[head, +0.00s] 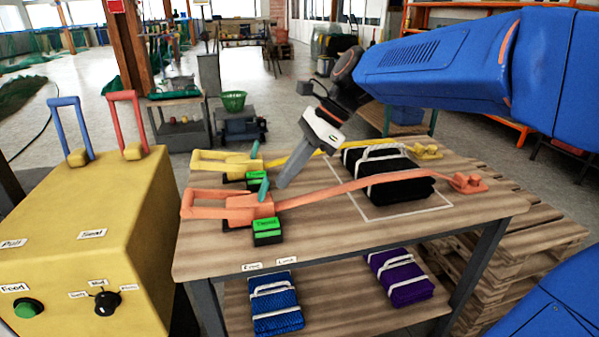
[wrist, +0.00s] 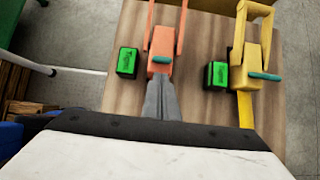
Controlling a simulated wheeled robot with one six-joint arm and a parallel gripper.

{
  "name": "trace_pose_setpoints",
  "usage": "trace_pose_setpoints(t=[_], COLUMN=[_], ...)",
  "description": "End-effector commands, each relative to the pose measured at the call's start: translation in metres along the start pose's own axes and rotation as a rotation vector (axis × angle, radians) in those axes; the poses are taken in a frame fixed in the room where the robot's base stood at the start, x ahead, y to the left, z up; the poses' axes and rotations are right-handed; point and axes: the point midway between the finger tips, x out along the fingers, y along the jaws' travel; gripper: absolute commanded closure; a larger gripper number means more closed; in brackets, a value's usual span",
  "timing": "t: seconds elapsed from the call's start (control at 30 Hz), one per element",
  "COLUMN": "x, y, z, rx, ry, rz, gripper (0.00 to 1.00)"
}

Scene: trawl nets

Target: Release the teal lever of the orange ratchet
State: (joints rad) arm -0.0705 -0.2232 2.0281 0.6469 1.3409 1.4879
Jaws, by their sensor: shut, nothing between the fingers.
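The orange ratchet (head: 238,207) lies on the near side of the wooden table, with its handle loop to the left and an orange strap (head: 370,181) running right. Its teal lever (head: 263,189) stands up at its right end. My gripper (head: 281,184) is shut and empty, pointing down just right of the lever. In the wrist view the shut fingers (wrist: 161,80) end just below the teal lever (wrist: 168,61) of the orange ratchet (wrist: 161,45). I cannot tell whether they touch it.
A yellow ratchet (head: 228,161) with its own teal lever (head: 255,149) lies behind. Green-topped blocks (head: 267,231) sit beside both ratchets. A black bundle (head: 385,176) lies on the table (head: 340,225). A yellow control box (head: 95,240) stands to the left.

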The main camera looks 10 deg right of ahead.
Motion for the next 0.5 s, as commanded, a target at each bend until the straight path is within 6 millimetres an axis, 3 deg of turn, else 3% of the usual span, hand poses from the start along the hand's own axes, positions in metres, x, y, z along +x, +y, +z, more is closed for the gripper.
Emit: trace_pose_setpoints(t=[0.5], x=[0.0021], y=[0.0001], z=[0.0102], rx=[0.0], ry=[0.0], rz=[0.0], gripper=[1.0])
